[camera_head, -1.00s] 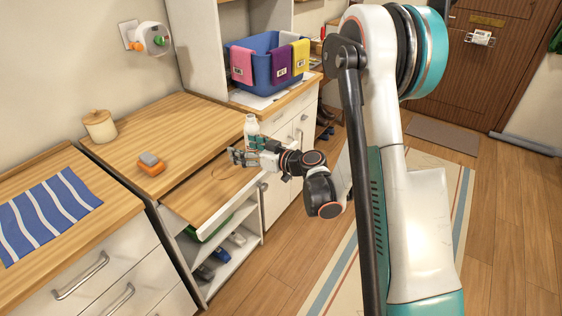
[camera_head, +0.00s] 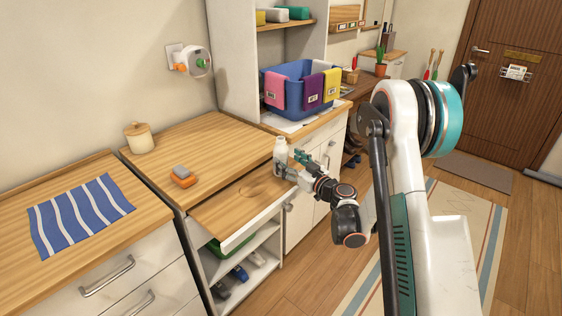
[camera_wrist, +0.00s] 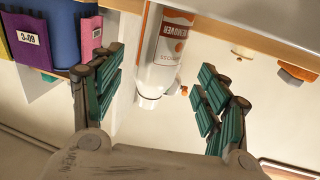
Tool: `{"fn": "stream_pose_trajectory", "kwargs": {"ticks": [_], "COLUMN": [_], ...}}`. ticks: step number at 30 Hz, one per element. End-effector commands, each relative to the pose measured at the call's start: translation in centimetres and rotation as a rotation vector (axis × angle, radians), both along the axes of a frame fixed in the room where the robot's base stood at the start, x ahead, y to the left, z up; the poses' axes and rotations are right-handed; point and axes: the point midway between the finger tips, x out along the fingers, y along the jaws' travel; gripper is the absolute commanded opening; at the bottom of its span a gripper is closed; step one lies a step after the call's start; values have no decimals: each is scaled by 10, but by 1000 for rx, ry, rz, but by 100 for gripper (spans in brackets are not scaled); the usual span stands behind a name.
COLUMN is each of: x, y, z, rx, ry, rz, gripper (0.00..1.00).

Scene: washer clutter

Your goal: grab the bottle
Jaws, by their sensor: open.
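The bottle (camera_head: 280,151) is white and stands upright at the back right of the pulled-out wooden board. In the wrist view the bottle (camera_wrist: 163,58) appears upside down, with an orange-and-white label reading "REMOVER". My gripper (camera_head: 291,165) is open and close beside the bottle in the head view. In the wrist view my gripper (camera_wrist: 160,76) has its green-padded fingers apart, one on each side of the bottle, with visible gaps to it. Nothing is held. The label end of the bottle is cut off by the picture's top edge.
The pulled-out board (camera_head: 232,203) is otherwise clear. An orange-and-grey sponge (camera_head: 182,177), a lidded jar (camera_head: 139,138) and a striped blue cloth (camera_head: 80,212) lie on the counters to the left. A blue basket (camera_head: 290,98) with hanging cloths stands behind the bottle.

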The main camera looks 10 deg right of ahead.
Motion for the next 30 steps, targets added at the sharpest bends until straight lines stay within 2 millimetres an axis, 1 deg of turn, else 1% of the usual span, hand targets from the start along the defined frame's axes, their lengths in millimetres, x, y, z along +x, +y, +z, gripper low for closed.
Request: {"fn": "stream_pose_trajectory", "kwargs": {"ticks": [2, 9, 12, 15, 21, 23, 24, 26, 27, 28, 29, 30], "x": [5, 37, 45, 49, 49, 49, 49, 49, 49, 49, 49, 49], "y": [2, 13, 17, 18, 18, 18, 18, 18, 18, 18, 18, 18], "z": [-1, -2, -1, 0, 1, 1, 1, 1, 1, 1, 1, 1], "rx": [0, 0, 0, 0, 0, 0, 0, 0, 0, 0, 0, 0], "ry": [0, 0, 0, 0, 0, 0, 0, 0, 0, 0, 0, 0], "rz": [1, 2, 2, 0, 0, 0, 0, 0, 0, 0, 0, 0], "gripper": [68, 68, 68, 68, 68, 55, 46, 32, 23, 16, 13, 13]}}
